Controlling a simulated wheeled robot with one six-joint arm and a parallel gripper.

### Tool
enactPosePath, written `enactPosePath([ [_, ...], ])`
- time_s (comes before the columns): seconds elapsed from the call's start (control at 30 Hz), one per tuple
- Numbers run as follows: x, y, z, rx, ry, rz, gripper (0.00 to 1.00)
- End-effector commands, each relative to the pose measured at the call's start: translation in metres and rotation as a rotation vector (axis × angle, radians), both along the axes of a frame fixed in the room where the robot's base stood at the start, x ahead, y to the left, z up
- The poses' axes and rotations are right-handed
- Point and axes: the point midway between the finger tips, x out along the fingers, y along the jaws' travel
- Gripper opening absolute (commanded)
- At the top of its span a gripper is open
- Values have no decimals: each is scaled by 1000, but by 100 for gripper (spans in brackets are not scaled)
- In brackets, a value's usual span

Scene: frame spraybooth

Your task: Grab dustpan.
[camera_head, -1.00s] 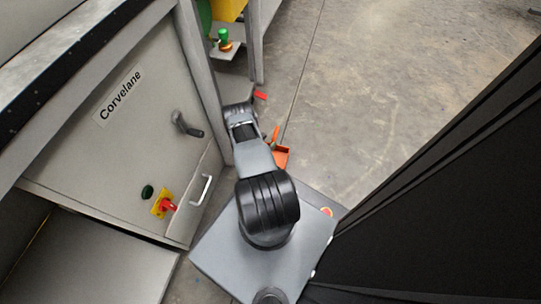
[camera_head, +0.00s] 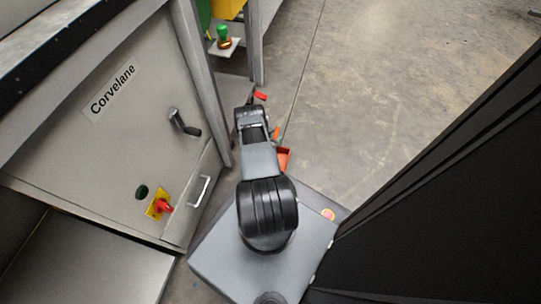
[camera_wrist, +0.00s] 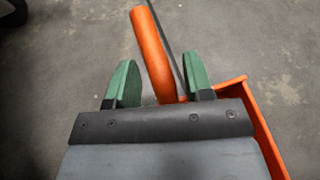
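The orange dustpan (camera_head: 284,157) is on the floor just right of my arm in the head view, partly covered by the arm. In the wrist view, its orange handle (camera_wrist: 153,50) rises between the two green fingertips, and the pan's orange rim (camera_wrist: 262,125) shows at the right. My gripper (camera_wrist: 161,82) is open, with a finger on each side of the handle and a narrow gap visible on both sides. The lower handle and most of the pan are hidden behind the gripper body.
A grey cabinet (camera_head: 110,140) with a handle and a red-yellow switch (camera_head: 160,206) stands close on the left. A small red object (camera_head: 261,96) is near the frame leg. A black panel (camera_head: 450,210) fills the right side. Open concrete floor (camera_head: 390,80) lies beyond.

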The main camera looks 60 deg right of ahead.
Motion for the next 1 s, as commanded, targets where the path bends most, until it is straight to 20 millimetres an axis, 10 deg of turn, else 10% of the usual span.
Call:
enactPosePath([
  [0.47,0,0,0,1,-1,0,1],
  [1.0,1,0,14,-1,-1,0,0],
])
